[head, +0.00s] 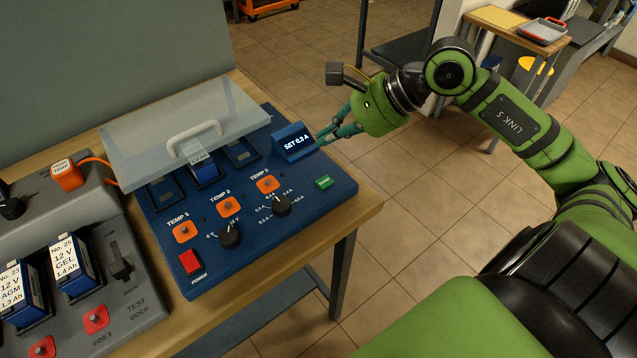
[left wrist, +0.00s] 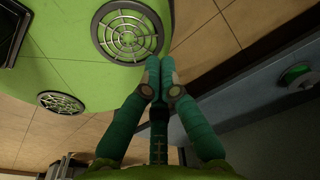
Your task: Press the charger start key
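The charger (head: 310,215) is a blue console on a wooden bench in the head view. A small green key (head: 325,182), its label too small to read, sits near its right edge, below the display (head: 294,142) reading "SET 0.3 A". My right gripper (head: 322,139) is beside the display's right side, above and behind the green key and apart from it. Its teal fingers converge at the tips, with nothing seen between them. My left gripper (left wrist: 153,75) shows only in the left wrist view, with its fingertips together and empty, away from the charger.
A clear lid (head: 185,120) with a handle stands raised over the charger's bays; one bay holds a battery (head: 204,168). The grey test dock (head: 125,300) is at left. Open floor lies right.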

